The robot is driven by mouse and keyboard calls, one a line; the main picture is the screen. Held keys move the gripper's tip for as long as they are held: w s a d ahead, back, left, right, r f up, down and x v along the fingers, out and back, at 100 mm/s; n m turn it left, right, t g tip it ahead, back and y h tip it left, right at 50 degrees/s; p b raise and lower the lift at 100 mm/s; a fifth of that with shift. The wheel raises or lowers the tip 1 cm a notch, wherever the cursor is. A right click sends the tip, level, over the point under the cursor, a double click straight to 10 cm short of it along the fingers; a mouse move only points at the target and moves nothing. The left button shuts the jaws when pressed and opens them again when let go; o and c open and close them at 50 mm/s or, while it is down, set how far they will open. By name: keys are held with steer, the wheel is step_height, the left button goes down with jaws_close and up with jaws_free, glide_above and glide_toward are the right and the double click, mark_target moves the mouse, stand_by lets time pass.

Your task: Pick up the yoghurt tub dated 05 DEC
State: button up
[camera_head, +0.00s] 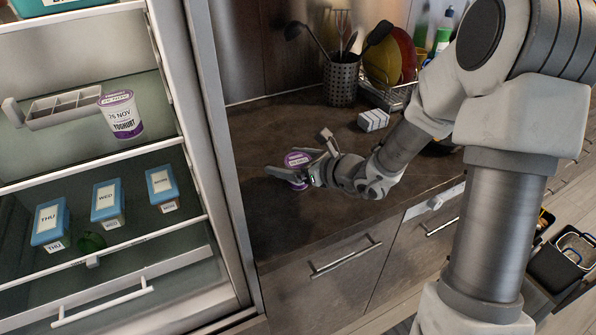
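A yoghurt tub with a purple lid (297,159) is on the dark countertop; its date is too small to read. My gripper (299,153) is at this tub, with its fingers spread wide and the tub between them. One finger reaches past the tub's lower left side, and the other stands up at its upper right. I cannot tell whether either finger touches it. Another white and purple yoghurt tub (122,117), marked 25 NOV, stands on a shelf in the open fridge at left.
Blue-lidded boxes marked THU (49,222), WED (107,200) and WED (162,184) stand on a lower fridge shelf, with a grey tray (64,108) above. A utensil holder (341,82), a dish rack (391,97) and a striped white block (373,120) stand behind my gripper. The counter's front left is clear.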

steer(key=c, duration=1.3)
steer(key=shift+r, duration=0.1)
